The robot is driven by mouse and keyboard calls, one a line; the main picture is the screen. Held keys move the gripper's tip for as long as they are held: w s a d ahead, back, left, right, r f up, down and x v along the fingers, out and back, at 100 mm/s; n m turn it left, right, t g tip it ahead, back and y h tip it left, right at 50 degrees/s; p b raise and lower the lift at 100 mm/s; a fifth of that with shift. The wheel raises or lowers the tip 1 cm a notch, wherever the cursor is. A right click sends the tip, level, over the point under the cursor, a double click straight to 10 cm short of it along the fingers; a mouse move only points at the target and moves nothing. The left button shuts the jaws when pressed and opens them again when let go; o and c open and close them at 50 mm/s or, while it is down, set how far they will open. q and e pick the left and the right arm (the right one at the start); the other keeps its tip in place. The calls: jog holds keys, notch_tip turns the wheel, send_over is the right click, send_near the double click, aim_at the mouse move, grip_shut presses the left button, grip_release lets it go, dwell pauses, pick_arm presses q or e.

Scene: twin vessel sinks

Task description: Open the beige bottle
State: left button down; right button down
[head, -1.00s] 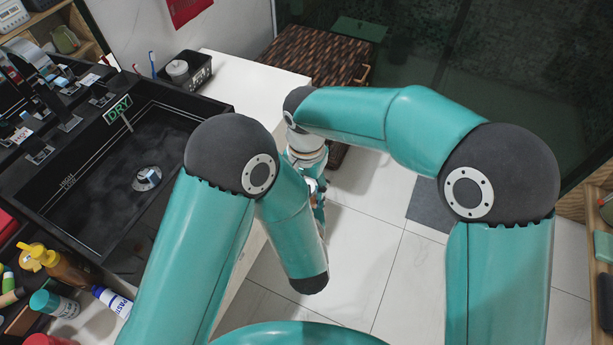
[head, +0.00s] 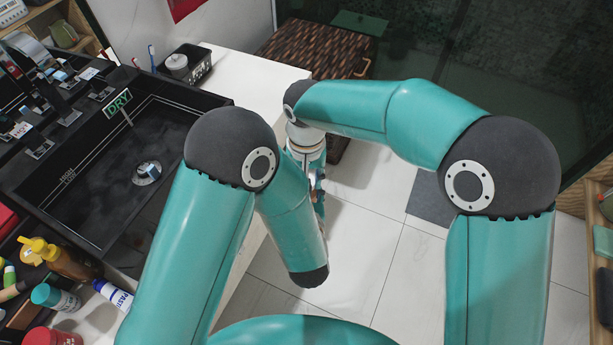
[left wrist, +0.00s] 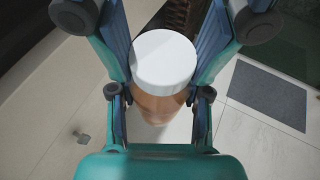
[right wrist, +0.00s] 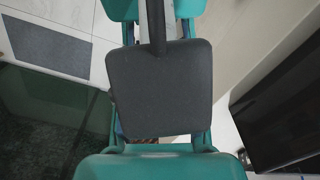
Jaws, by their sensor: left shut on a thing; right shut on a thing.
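The beige bottle (left wrist: 160,104) shows in the left wrist view, with a round white cap (left wrist: 165,60) on its top. My left gripper (left wrist: 168,40) is shut on the bottle, one finger on each side of it. My right gripper (right wrist: 157,30) is shut on a dark grey, flat, paddle-shaped thing (right wrist: 160,90) with a narrow handle, perhaps a brush. The paddle hides the fingertips.
A black sink (head: 140,165) is at the left, with a black caddy (head: 187,68) behind it. A brown bottle (head: 72,264), a teal-capped bottle (head: 58,299) and a tube (head: 114,294) stand at the front left. A wicker hamper (head: 315,47) is at the back. Tiled floor (head: 370,240) is open below the arms.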

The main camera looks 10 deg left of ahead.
jog(key=n, duration=0.8)
jog(key=c, duration=0.7)
grip_release()
